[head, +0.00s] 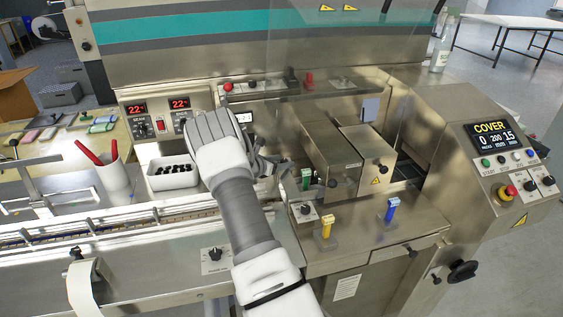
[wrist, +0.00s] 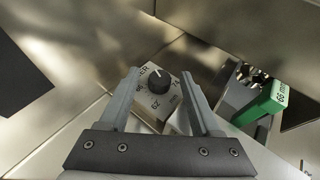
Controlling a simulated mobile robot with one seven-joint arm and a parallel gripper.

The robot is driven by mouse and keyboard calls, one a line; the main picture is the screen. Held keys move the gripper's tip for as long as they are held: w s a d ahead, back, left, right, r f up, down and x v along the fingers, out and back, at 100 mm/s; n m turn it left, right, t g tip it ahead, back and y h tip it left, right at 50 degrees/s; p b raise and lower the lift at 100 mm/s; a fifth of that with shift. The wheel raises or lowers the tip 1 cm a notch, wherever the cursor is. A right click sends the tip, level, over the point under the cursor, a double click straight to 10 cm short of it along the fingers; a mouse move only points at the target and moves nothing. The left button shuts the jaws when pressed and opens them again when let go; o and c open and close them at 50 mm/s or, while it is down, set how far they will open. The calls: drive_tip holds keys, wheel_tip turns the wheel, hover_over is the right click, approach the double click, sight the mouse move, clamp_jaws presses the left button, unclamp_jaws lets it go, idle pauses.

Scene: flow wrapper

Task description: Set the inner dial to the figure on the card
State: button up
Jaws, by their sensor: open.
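A round black dial (wrist: 159,81) with a pale pointer mark sits on a small metal plate with printed figures, seen in the wrist view. The mark points up and slightly left in the picture. The figures around it are small and only partly readable. My gripper (wrist: 160,74) is open, its two fingers on either side of the dial with gaps; I cannot tell how high above it they are. In the head view my gripper (head: 266,166) is largely behind my own arm, and this dial is not clearly visible. I cannot make out a card's figure for certain.
Another dial (head: 304,210), a yellow handle (head: 327,227) and a blue handle (head: 391,208) stand on the front deck. Metal housings (head: 333,160) rise to the right.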

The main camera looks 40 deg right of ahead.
clamp_jaws()
drive_tip(key=n+t+b, duration=0.1)
drive_tip(key=b, duration=0.2)
drive_tip(key=shift+f, duration=0.2)
drive_tip(key=shift+s+f+n+t+b, duration=0.15)
drive_tip(key=shift+n+t+b, duration=0.35)
drive_tip(key=shift+b, duration=0.7)
drive_tip(key=n+t+b, duration=0.1)
drive_tip(key=b, duration=0.4)
drive_tip(key=shift+s+t+y, duration=0.1)
drive_tip(key=shift+t+y, duration=0.3)
drive_tip(key=n+b, duration=0.1)
drive_tip(key=b, duration=0.2)
drive_tip(key=shift+t, duration=0.4)
drive_tip(key=n+t+y+b, duration=0.1)
drive_tip(key=b, duration=0.3)
drive_tip(key=n+t+b, duration=0.1)
drive_tip(key=b, duration=0.4)
drive_tip(key=n+t+y+b, duration=0.1)
drive_tip(key=b, duration=0.4)
drive_tip(key=shift+s+d+y, duration=0.25)
drive_tip(key=shift+y, duration=0.05)
drive_tip(key=n+b, duration=0.1)
drive_tip(key=b, duration=0.3)
drive_tip(key=shift+r+t+y, duration=0.3)
drive_tip(key=shift+y, duration=0.1)
